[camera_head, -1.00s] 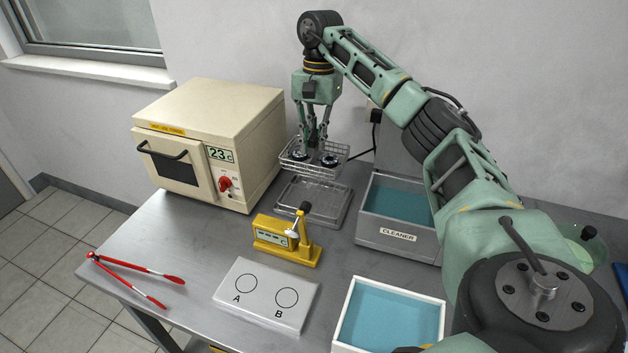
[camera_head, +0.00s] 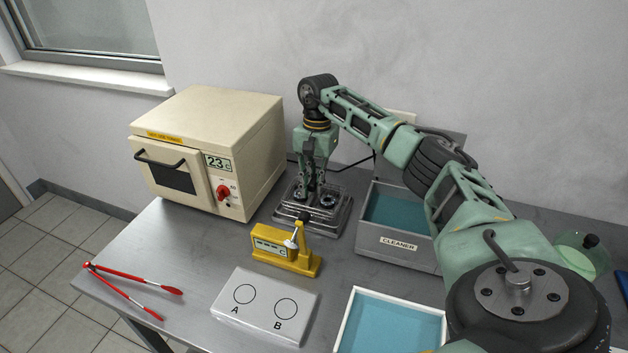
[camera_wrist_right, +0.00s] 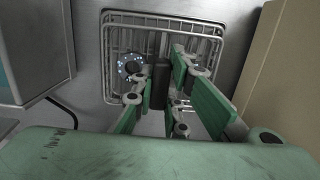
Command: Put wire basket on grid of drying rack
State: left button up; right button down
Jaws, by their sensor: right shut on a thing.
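The wire basket (camera_head: 340,197) is down at the drying rack (camera_head: 322,224), between the oven and the cleaner tank; it seems to rest on the rack's grid. Dark round parts sit in the basket. My right gripper (camera_head: 315,196) points straight down at the basket and is shut on it. In the right wrist view the basket (camera_wrist_right: 208,30) shows its wire rim and mesh, with one dark ring inside. The right gripper's fingers (camera_wrist_right: 160,95) reach into its middle there. The fingertips' grip is partly hidden. My left gripper is not in view.
A cream oven (camera_head: 215,130) stands close on the left and the cleaner tank (camera_head: 410,245) close on the right. A yellow gauge (camera_head: 285,250) stands in front of the rack. An A/B plate (camera_head: 264,305), a white-rimmed tray (camera_head: 392,292) and red tongs (camera_head: 130,290) lie nearer.

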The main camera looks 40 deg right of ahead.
jog(key=c, duration=1.7)
grip_release()
jog(key=shift+c, duration=0.2)
jog(key=shift+r, duration=0.35)
notch_tip(320, 180, up, 12)
jog(key=d+b, duration=0.1)
jog(key=b, duration=0.1)
jog(key=shift+w+f, duration=0.25)
jog(key=shift+w, duration=0.1)
jog(key=shift+d, duration=0.1)
